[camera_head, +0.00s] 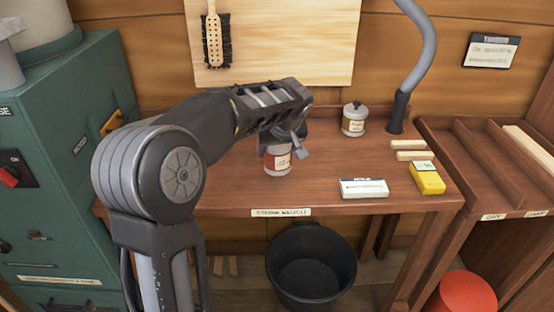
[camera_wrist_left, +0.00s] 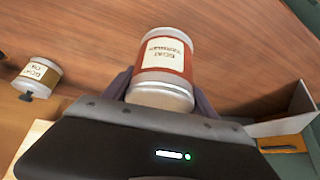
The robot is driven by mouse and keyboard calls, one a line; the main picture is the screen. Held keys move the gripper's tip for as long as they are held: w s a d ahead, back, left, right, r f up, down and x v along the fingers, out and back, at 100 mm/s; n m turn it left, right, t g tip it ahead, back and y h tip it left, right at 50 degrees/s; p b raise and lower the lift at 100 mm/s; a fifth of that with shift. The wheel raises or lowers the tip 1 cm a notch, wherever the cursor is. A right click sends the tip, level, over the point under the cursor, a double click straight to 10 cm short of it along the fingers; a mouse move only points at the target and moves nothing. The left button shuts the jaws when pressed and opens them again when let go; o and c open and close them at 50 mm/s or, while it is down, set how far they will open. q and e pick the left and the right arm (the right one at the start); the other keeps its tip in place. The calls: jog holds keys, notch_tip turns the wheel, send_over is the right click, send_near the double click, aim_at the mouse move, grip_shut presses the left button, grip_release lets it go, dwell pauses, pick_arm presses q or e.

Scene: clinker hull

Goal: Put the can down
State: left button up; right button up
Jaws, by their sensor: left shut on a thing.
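My left gripper (camera_head: 288,138) is over the middle of the wooden bench (camera_head: 230,190), its arm coming in from the left. It is shut on a can (camera_head: 277,160) with a red and white label. In the left wrist view the can (camera_wrist_left: 165,62) is between the two fingers (camera_wrist_left: 160,92), which show on either side of it. The can looks about upright in the head view, with its bottom at or close to the bench top; I cannot tell if it touches. The gripper and wrist hide the can's top. My right gripper is not in view.
A second, lidded can (camera_head: 354,120) stands at the back right. A white labelled box (camera_head: 364,188), a yellow box (camera_head: 427,178) and wood strips (camera_head: 408,150) lie to the right. A black bucket (camera_head: 311,265) stands below the front edge. A green cabinet (camera_head: 70,170) is left.

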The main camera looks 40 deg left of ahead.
aim_at(281, 147)
pick_arm(q)
jog(key=shift+f, duration=1.8)
jog(key=shift+f, duration=0.15)
jog(key=o, duration=1.9)
jog(key=v, duration=1.2)
